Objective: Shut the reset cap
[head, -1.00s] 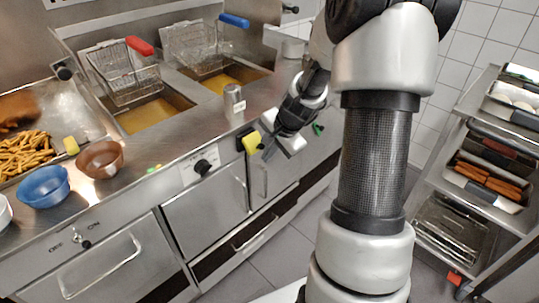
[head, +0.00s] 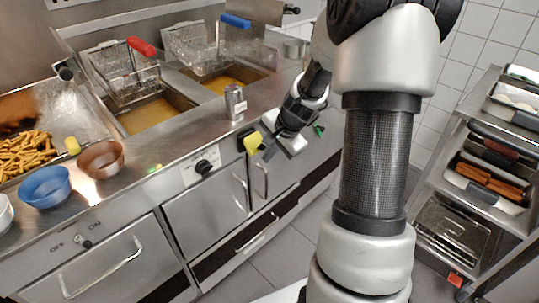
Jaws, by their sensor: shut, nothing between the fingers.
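The reset cap is a small yellow cap (head: 253,142) on the front panel of the fryer counter, beside a dark square recess or plate (head: 243,140). It stands out from the panel and looks tilted open. My gripper (head: 266,148) is at the cap's right side, low against the counter front. Its fingers are dark and small here and look shut and empty. Whether they touch the cap I cannot tell. The arm hides part of the panel to the right.
A metal shaker (head: 235,102) stands on the counter edge above the cap. A black knob (head: 203,167) is to its left and a cupboard handle (head: 261,180) below. Fryer baskets (head: 122,70) sit behind. A shelf rack (head: 470,190) stands at the right, with floor between.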

